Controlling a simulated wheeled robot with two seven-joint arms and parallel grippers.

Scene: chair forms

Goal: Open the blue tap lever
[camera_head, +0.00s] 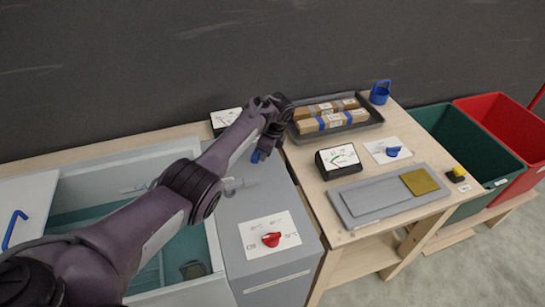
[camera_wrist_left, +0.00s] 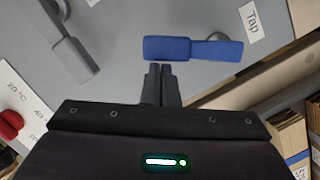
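The blue tap lever (camera_wrist_left: 170,48) lies across the upper middle of the left wrist view, beside a white "Tap" label (camera_wrist_left: 253,28). In the head view a bit of the lever (camera_head: 256,157) shows below my left gripper (camera_head: 266,146), on the grey cabinet top. In the left wrist view the two fingers of my left gripper (camera_wrist_left: 159,70) are together with nothing between them. Their tips are just below the lever's left half. I cannot tell whether they touch it. My right gripper is not in view.
A grey handle-like fixture (camera_wrist_left: 72,50) is left of the lever. A red knob (camera_head: 271,239) sits on a white panel in front. A wooden table (camera_head: 317,201) at the right bears a dark tray (camera_head: 364,124) with packages.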

